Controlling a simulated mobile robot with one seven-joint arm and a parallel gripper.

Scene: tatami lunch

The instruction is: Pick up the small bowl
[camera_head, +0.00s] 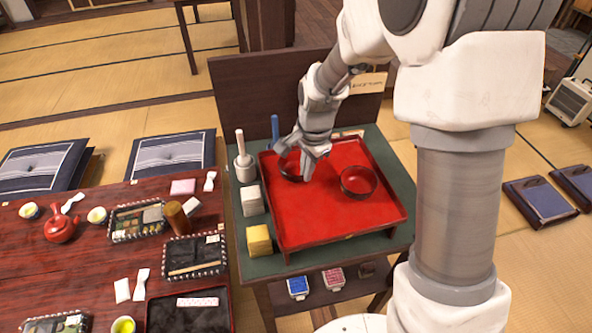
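A red tray (310,216) with raised rims lies on the green-topped stand. A round bowl with a dark rim and red inside (358,182) stands upright at the tray's right side. Another dark bowl (291,174) is at the tray's upper left, partly hidden by my gripper. I cannot tell which bowl is smaller. My gripper (297,161) points down at the left bowl, with its fingertips over or at it. Whether the fingers touch the bowl, and whether they are open or shut, is not clear. The right bowl stands apart from my gripper.
A white pestle-like item in a pot (244,167), a pale block (252,201) and a yellow block (259,240) line the stand's left edge. A dark panel (243,95) rises behind. A low table (35,270) with lunch boxes is at left. The tray's front is clear.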

